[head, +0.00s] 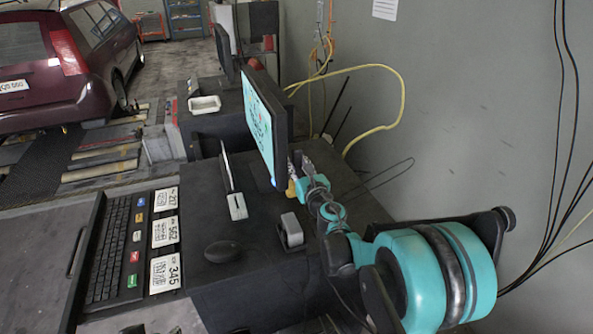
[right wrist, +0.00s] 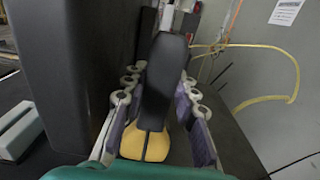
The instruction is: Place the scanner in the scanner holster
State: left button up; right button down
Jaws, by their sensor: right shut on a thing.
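The scanner is black with a yellow part (right wrist: 146,143). In the right wrist view it stands between the two fingers of my right gripper (right wrist: 155,105), which is shut on it. In the head view my right gripper (head: 305,172) is beside the right edge of the monitor, and only a small yellow bit of the scanner (head: 291,189) shows. A small grey holder with a dark opening (head: 290,232), which looks like the scanner holster, stands on the dark desk in front of the gripper. My left gripper is not in view.
The monitor (head: 265,120) stands close to the gripper. A pale grey block (head: 238,207), a mouse (head: 222,251) and a keyboard (head: 115,245) with printed code cards (head: 165,232) are on the desk. The wall and yellow cable (head: 401,95) are behind.

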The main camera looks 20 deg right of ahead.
notch_tip(320, 180, down, 2)
jog(key=shift+w+f, duration=0.1)
jog(key=shift+f, duration=0.05)
jog(key=c, duration=1.5)
grip_release()
jog(key=shift+f, duration=0.1)
jog(key=shift+o, duration=0.2)
